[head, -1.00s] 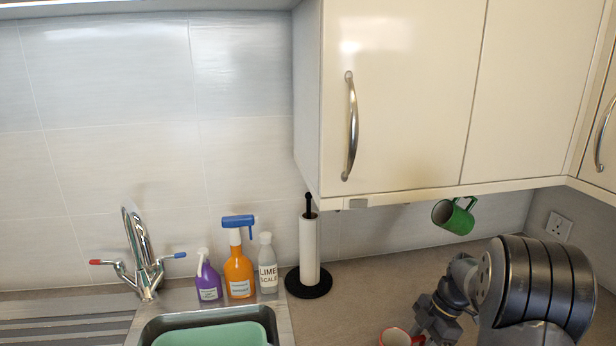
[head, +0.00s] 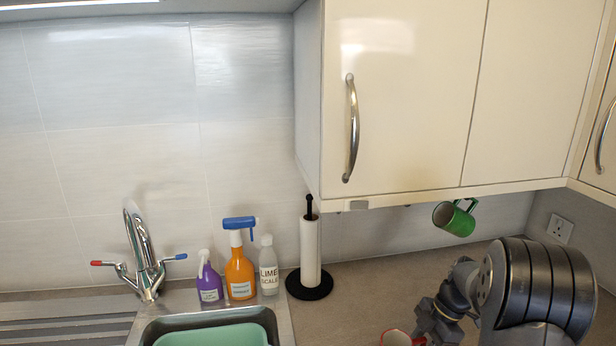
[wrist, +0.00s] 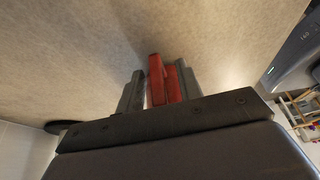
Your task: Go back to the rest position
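A red mug (head: 393,339) with a pale inside shows at the bottom edge of the head view, partly cut off, just left of the end of my gripper. My gripper (head: 420,334) is low over the worktop at the lower right, partly cut off. In the wrist view its two grey fingers (wrist: 161,90) stand apart, with a red part (wrist: 157,78) between them, apparently of the mug. The right finger looks close against the red part. A thin gap seems to show beside the left finger, so I cannot tell whether it is gripped.
A green mug (head: 452,220) hangs under the closed wall cabinet (head: 400,110). A paper towel holder (head: 310,250), several bottles (head: 239,275), a tap (head: 143,260) and a sink with a green basin (head: 212,336) stand left. The worktop (head: 365,290) between holder and arm is clear.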

